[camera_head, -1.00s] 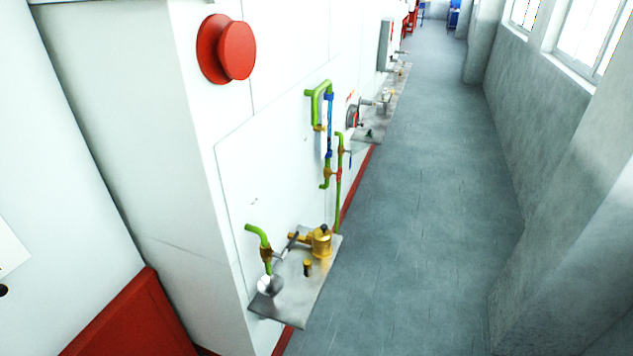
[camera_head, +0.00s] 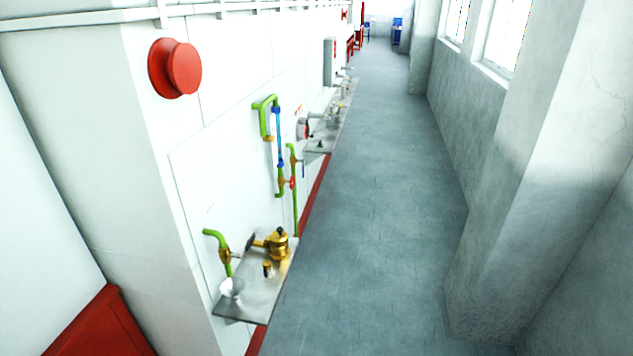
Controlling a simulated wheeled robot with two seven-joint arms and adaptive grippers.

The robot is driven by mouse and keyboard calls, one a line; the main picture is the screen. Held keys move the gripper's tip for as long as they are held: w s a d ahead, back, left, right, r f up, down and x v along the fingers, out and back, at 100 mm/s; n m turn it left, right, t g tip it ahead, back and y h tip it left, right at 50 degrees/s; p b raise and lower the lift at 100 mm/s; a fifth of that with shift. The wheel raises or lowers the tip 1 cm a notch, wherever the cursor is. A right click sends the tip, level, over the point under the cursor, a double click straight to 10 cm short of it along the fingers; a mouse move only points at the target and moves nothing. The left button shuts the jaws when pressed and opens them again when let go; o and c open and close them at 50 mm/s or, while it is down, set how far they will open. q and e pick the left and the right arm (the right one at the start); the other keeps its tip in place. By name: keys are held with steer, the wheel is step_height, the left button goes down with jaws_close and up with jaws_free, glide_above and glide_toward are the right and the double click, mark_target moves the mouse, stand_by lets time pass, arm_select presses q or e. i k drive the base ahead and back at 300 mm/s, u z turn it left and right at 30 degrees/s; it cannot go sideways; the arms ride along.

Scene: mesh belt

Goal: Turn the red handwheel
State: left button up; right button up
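No clear spoked handwheel shows. A large red round knob with a wider red disc behind it (camera_head: 184,68) sits on the white wall at upper left. A smaller round part with red on it (camera_head: 303,128) stands out from the wall farther along, above a grey shelf; it is too small to tell whether it is a handwheel. A tiny red part (camera_head: 293,182) is on the green pipe. Neither of my grippers is in view.
A grey metal shelf (camera_head: 243,308) with brass fittings (camera_head: 279,243) juts from the wall at lower left. Green and blue pipes (camera_head: 278,135) run up the wall. A red panel (camera_head: 100,325) is at bottom left. The grey floor (camera_head: 370,230) is clear, bounded by a concrete wall at right.

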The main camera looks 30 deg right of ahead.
mark_target(291, 181)
steer(key=z, duration=0.9)
steer(key=i, duration=0.8)
steer(key=z, duration=0.9)
steer(key=i, duration=1.15)
steer(key=u, duration=0.55)
steer(key=i, duration=0.85)
steer(key=u, duration=0.85)
